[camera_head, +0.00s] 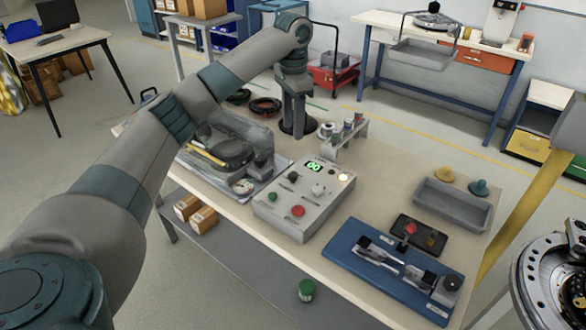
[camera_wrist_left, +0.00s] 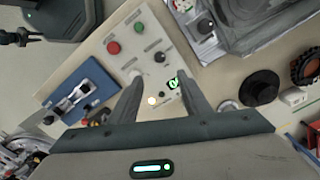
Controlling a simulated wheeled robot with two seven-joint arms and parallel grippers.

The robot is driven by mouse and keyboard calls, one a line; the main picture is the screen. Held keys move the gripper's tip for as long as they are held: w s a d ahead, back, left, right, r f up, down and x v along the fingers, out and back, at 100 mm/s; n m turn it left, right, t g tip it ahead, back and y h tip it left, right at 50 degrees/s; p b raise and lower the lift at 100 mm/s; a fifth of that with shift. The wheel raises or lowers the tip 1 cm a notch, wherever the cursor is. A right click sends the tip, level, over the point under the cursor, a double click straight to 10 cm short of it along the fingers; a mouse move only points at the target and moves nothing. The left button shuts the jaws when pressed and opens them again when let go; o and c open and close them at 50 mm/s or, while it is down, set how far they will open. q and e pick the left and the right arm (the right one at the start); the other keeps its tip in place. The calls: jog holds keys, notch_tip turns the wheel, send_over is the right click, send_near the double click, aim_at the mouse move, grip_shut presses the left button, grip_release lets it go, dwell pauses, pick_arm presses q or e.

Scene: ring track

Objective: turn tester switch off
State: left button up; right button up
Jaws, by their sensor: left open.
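My right gripper is not seen.
A blue fixture (camera_head: 385,266) and an open grey bin (camera_head: 455,203) are to the right. A round metal fixture (camera_head: 560,280) is at the lower right. A green can (camera_head: 306,290) is near the front.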

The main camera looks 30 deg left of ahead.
aim_at(293, 174)
pick_arm(q)
notch_tip(293, 174, down, 16)
jog(key=p, duration=0.3)
jog(key=shift+p, duration=0.3)
jog(key=c, duration=1)
